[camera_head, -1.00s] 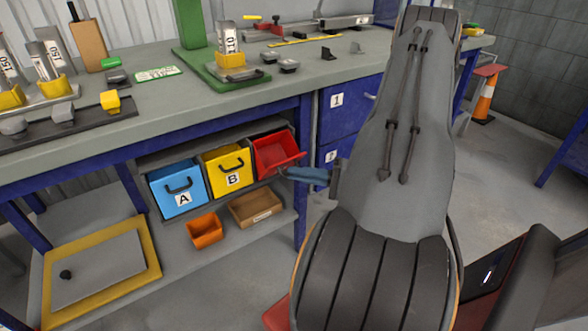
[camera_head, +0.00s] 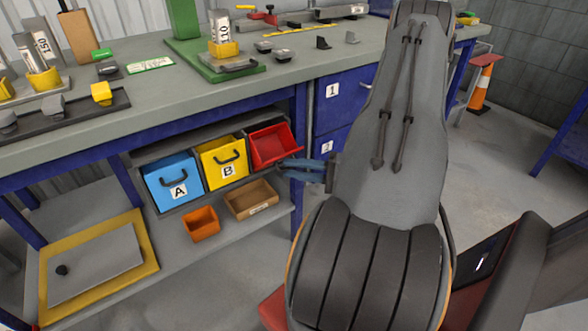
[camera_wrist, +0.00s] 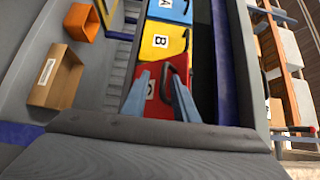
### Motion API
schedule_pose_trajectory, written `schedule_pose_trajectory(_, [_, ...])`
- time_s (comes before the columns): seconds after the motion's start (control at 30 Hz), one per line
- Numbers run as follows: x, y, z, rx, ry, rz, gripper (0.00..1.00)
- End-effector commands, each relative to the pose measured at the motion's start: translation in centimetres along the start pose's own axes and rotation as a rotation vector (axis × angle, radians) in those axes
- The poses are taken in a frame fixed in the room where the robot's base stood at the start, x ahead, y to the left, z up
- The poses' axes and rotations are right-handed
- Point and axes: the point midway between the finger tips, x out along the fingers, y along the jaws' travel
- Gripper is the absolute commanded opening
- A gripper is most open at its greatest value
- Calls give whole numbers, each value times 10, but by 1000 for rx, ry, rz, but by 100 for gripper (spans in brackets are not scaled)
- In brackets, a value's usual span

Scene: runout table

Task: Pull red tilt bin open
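The red tilt bin (camera_head: 272,146) is at the right end of the bin row under the bench. In the head view its front leans out further than its neighbours. My gripper (camera_head: 285,164) is at its lower right edge, coming from the right. In the wrist view, the red bin (camera_wrist: 155,112) lies between and behind my two blue-grey fingers. The fingers of my gripper (camera_wrist: 159,74) are apart, with red showing between them. A dark piece, apparently the bin's handle, is close to the right finger. I cannot tell whether they touch.
The blue bin A (camera_head: 173,183) and yellow bin B (camera_head: 222,161) stand left of the red one. An orange bin (camera_head: 202,224) and a brown box (camera_head: 250,199) sit on the shelf below. A blue drawer cabinet (camera_head: 345,108) is to the right. The bench top (camera_head: 180,92) overhangs the bins.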

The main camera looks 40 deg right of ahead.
Motion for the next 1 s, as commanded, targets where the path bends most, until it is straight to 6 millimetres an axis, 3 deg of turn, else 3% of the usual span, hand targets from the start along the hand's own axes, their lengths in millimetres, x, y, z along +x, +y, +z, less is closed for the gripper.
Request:
schedule_pose_trajectory(0.23, [-8,-1,0,0,3,-1,26])
schedule_pose_trajectory(0.7, [-71,0,0,-1,-1,-1,26])
schedule_pose_trajectory(1.0, [-76,0,0,0,-3,-1,26])
